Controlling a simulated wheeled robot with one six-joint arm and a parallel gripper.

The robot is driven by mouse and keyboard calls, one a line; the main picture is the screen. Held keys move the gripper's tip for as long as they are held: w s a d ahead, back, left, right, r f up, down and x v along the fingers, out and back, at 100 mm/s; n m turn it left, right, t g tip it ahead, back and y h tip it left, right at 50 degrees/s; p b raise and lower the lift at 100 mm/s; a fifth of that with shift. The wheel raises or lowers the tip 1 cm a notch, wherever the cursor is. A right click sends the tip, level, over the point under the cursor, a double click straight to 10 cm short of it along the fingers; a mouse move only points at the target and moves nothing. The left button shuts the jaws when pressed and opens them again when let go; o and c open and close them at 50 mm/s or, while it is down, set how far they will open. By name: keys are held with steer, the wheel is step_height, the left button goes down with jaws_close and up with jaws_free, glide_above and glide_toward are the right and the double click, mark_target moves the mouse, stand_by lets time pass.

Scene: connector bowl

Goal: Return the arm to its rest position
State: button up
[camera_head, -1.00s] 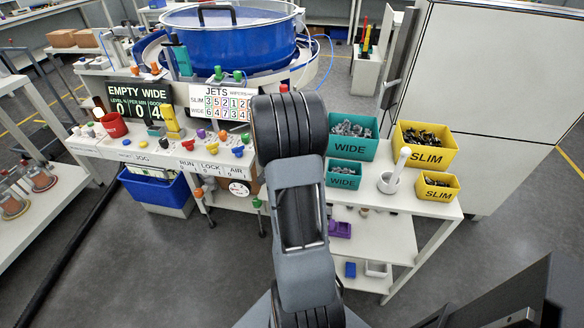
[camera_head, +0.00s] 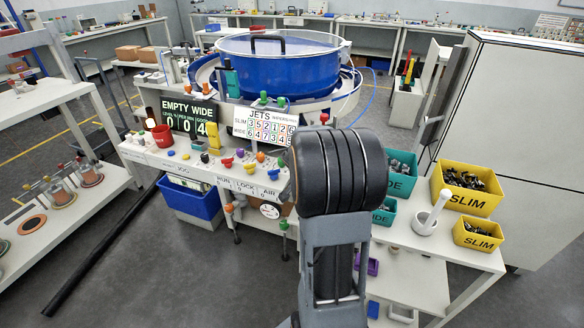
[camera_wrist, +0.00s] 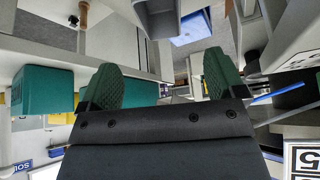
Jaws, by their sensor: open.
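My arm stands upright in the middle of the head view, its dark rounded joint in front of the shelf. The gripper itself is hidden there. In the wrist view, the two green fingers of my gripper (camera_wrist: 160,88) are apart, with nothing between them. Teal boxes show left of the fingers in that view, not touching them as far as I can tell.
A blue bowl feeder (camera_head: 275,62) stands behind the control bench with its scoreboard (camera_head: 188,117). Right of my arm, teal bins (camera_head: 401,183), yellow bins (camera_head: 478,203) and a white mortar (camera_head: 424,222) stand on a white shelf unit. A grey cabinet (camera_head: 520,110) is behind it.

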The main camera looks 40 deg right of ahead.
steer(key=s+a+r+n+t+y+p, duration=0.1)
steer(key=s+a+r+n+y+p, duration=0.1)
steer(key=a+r+n, duration=0.3)
steer(key=s+a+r+n+y+p, duration=0.2)
steer(key=s+a+r+n+p, duration=0.2)
steer(key=a, duration=1)
steer(key=s+a+r+n+t+y+p, duration=0.1)
steer(key=s+a+r+n+y+p, duration=0.1)
steer(key=a+r+n, duration=0.5)
steer(key=shift+s+a+r+t+p, duration=0.15)
steer(key=shift+s+a+t+p, duration=0.15)
steer(key=shift+s+a+p, duration=0.7)
steer(key=shift+w+a+b, duration=0.2)
steer(key=shift+a+b, duration=0.05)
steer(key=shift+b, duration=0.2)
